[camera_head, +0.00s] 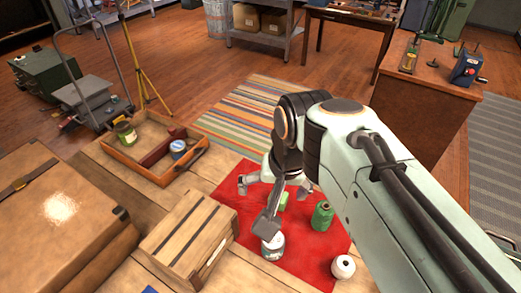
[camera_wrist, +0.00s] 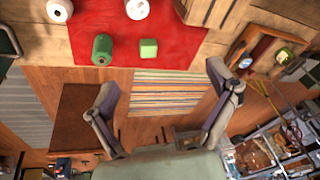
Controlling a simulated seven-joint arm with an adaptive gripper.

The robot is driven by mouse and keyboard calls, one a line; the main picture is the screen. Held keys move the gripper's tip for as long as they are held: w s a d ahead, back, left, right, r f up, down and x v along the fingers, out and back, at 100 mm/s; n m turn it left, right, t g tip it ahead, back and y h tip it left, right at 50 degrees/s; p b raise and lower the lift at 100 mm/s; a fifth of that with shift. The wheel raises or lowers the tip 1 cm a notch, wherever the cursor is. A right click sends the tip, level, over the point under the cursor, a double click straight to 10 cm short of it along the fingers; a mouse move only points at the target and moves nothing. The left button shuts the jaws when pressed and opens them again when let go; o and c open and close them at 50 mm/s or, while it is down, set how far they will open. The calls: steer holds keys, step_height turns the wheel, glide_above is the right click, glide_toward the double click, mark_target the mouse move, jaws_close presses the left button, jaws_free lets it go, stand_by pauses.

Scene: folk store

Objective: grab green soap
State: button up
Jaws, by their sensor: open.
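The green soap (camera_wrist: 148,48) is a small light-green block on the red cloth (camera_wrist: 185,30), close to the cloth's edge in the wrist view. In the head view the soap (camera_head: 283,201) is partly hidden by my gripper and arm. My gripper (camera_wrist: 161,80) is open and empty, its two fingers spread wide. In the wrist view the soap lies beyond the fingertips, between their lines, and nothing touches it there. In the head view my gripper hangs over the cloth near the soap.
A green spool-like item (camera_head: 322,216) stands beside the soap. A slatted wooden crate (camera_head: 187,240) borders the cloth, and a wooden tray (camera_head: 117,153) with jars lies further back.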

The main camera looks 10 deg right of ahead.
steer(key=w+d+f+m, duration=0.2)
steer(key=w+f, duration=0.1)
steer(key=w, duration=0.6)
steer(key=w+d+f+m, duration=0.1)
steer(key=w+d+f, duration=0.25)
steer(key=w, duration=0.55)
steer(key=d+f+g, duration=0.1)
steer(key=f, duration=0.5)
steer(key=f+g, duration=0.1)
steer(key=f, duration=0.5)
steer(key=w+d+f+m+g, duration=0.1)
steer(key=f, duration=0.5)
steer(key=shift+d+f+g+h, duration=0.25)
steer(key=shift+d+g+h, duration=0.05)
steer(key=shift+d, duration=0.05)
step_height(320, 180, down, 6)
steer(key=shift+r, duration=0.15)
steer(key=c, duration=1.3)
